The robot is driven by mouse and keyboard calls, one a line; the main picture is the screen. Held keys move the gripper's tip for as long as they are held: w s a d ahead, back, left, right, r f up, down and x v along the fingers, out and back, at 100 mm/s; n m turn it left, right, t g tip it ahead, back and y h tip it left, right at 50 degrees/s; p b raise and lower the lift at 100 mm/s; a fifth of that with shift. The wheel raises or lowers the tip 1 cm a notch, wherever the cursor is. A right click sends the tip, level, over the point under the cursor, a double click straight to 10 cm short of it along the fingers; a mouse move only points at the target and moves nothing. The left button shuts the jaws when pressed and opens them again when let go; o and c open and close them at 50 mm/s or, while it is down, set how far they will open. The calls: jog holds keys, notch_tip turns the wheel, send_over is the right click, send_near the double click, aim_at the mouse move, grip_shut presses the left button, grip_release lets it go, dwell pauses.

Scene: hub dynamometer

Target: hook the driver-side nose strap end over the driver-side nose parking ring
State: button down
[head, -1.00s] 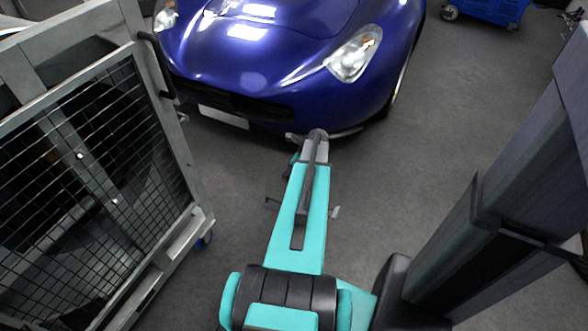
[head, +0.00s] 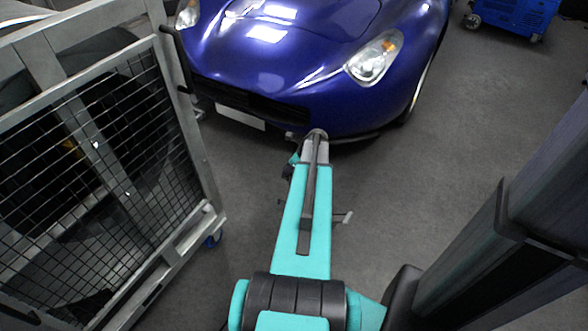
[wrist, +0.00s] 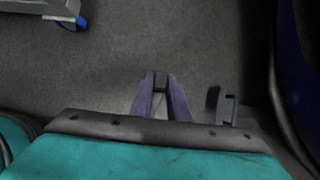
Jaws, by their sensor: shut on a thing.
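In the wrist view my gripper (wrist: 160,84) shows as two purple-grey fingers, close together over the grey floor. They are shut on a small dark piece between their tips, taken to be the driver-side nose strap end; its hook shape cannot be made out. In the head view my teal arm reaches toward the car's nose and hides the gripper. The blue car (head: 290,85) stands ahead with its nose toward me. I cannot make out the driver-side nose parking ring in either view. A small grey bracket (wrist: 229,108) shows right of my fingers; I cannot tell what it is.
A grey mesh-sided frame (head: 212,215) on casters stands close on the left; its blue caster (wrist: 72,24) shows in the wrist view. A dark-blue curved edge (wrist: 296,75) fills the wrist view's right side. A blue cabinet (head: 515,15) stands far right.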

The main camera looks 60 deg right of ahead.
jog(key=shift+w+a, duration=0.15)
jog(key=shift+w, duration=0.35)
jog(key=shift+f+b, duration=1.5)
jog(key=shift+f, duration=6.35)
jog(key=shift+f, duration=1.8)
jog(key=c, duration=1.6)
grip_release()
jog(key=shift+r, duration=0.15)
jog(key=p+v, duration=0.3)
jog(key=v, duration=1)
jog(key=shift+s+r+p, duration=0.2)
jog(key=shift+r+p, duration=0.1)
jog(key=shift+p, duration=0.05)
